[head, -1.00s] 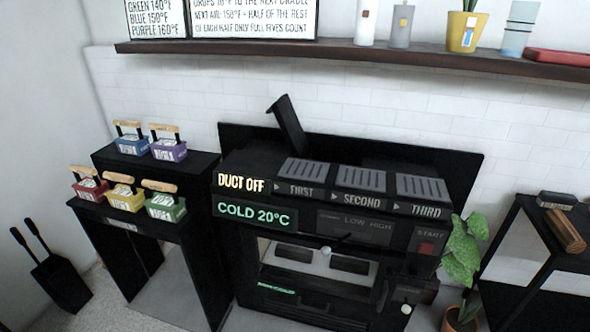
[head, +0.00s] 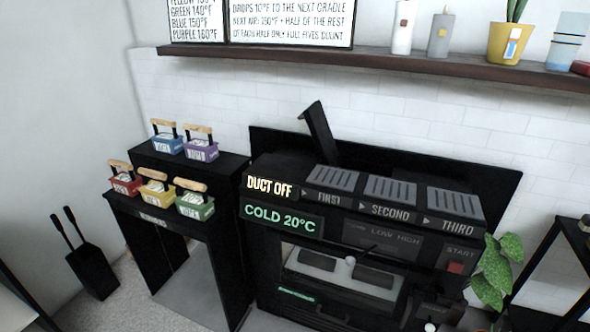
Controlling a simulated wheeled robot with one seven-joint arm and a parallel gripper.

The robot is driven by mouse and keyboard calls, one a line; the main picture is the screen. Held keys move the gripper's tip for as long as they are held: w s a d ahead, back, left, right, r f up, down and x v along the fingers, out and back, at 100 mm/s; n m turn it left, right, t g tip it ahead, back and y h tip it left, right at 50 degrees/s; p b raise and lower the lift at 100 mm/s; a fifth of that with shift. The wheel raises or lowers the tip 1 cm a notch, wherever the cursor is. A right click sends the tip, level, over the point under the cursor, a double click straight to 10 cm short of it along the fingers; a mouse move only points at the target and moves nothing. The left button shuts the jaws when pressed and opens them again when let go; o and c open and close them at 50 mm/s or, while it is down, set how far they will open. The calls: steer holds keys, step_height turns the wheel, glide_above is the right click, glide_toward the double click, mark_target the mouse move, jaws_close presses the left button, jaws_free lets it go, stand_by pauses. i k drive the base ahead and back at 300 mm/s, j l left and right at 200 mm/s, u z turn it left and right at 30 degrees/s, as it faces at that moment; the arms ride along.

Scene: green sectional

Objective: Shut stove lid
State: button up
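The black stove (head: 268,270) stands against the white tiled wall, right of centre in the head view. Its top carries three grey slotted vents marked FIRST (head: 333,180), SECOND (head: 390,188) and THIRD (head: 455,203). A narrow black flap (head: 318,132) sticks up at a tilt behind the left end of the top; it may be the lid, raised. My gripper is not in view.
Left of the stove, several coloured, wooden-handled boxes stand on a two-level black stand (head: 150,217). A black bin with two handles (head: 92,270) is on the floor. A potted plant (head: 497,270) stands close right of the stove. A wall shelf (head: 370,66) runs above.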

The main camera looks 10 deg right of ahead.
mark_target(316, 119)
steer(key=i+j+z, duration=0.3)
steer(key=i+j, duration=0.2)
steer(key=j, duration=0.15)
steer(key=i+j+z, duration=0.15)
steer(key=j, duration=0.2)
steer(key=i+j+z, duration=0.1)
steer(key=i+j, duration=0.15)
steer(key=j, duration=0.15)
steer(key=i+j+z, duration=0.15)
steer(key=j, duration=0.25)
steer(key=i+j+z, duration=0.15)
steer(key=j, duration=0.3)
steer(key=i+j+z, duration=0.15)
steer(key=j, duration=0.25)
steer(key=i+j+z, duration=0.15)
steer(key=j, duration=0.3)
